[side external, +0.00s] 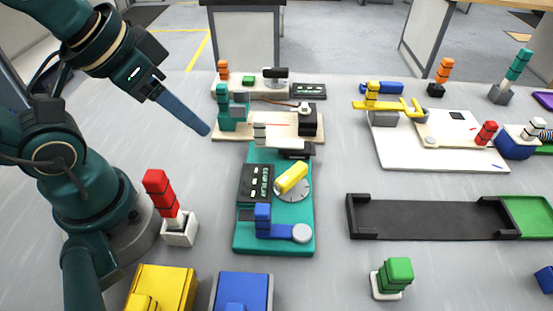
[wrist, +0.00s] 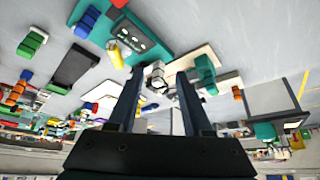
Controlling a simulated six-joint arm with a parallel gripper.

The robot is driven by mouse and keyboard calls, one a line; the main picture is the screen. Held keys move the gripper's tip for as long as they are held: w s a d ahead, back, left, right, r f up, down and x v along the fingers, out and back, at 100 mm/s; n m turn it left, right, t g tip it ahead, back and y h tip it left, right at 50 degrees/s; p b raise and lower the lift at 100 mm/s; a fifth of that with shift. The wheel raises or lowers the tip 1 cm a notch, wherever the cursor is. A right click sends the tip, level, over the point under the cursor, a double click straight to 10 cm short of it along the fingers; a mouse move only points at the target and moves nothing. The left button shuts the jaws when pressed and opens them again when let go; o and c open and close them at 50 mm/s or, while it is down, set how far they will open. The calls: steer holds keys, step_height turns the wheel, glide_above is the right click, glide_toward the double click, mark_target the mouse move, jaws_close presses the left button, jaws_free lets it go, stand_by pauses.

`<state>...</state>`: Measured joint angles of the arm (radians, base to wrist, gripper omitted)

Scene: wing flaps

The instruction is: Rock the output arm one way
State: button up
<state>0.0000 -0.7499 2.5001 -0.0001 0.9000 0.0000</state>
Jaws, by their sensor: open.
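My gripper (wrist: 160,72) is open, with its two fingers apart and nothing between the tips. In the side view its fingers (side external: 205,130) hang above the table, left of the boards, touching nothing visible. A teal board (side external: 243,228) carries a blue arm (side external: 275,231) with an upright blue block and a grey round pivot. A yellow block (side external: 292,178) lies slanted over a round dial. I cannot tell for certain which piece is the output arm. The wrist view shows the teal board (wrist: 160,35) at the top, with the yellow block (wrist: 115,53) nearby.
Behind the teal board are a beige board with a teal block (side external: 232,115) and another with an orange post (side external: 223,70). A red post (side external: 160,195) stands near my base. A white board with a yellow lever (side external: 388,104) and a black tray (side external: 430,218) are right.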

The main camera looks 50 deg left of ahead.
steer(key=shift+o, duration=0.6)
steer(key=w+a+r+m+t+y, duration=0.2)
steer(key=w+a+r+m+t, duration=0.1)
steer(key=w+r+t, duration=0.75)
steer(key=m+g+h, duration=0.3)
steer(key=m+h, duration=0.7)
steer(key=h, duration=0.2)
glide_above(277, 142)
step_height(277, 142, down, 6)
steer(key=s+a+f+n+g+h, duration=0.1)
steer(key=s+a+f+g+h, duration=0.15)
steer(key=s, duration=0.25)
steer(key=a+f+n, duration=0.1)
steer(key=f, duration=0.2)
steer(key=f+n+t, duration=0.1)
steer(key=f, duration=0.3)
steer(key=a+f+n+t, duration=0.1)
steer(key=f, duration=0.2)
steer(key=shift+s+a+f, duration=0.15)
steer(key=shift+a+f, duration=0.15)
steer(key=shift+f, duration=0.05)
steer(key=x, duration=0.7)
steer(key=shift+d+r, duration=0.1)
steer(key=shift+r, duration=0.1)
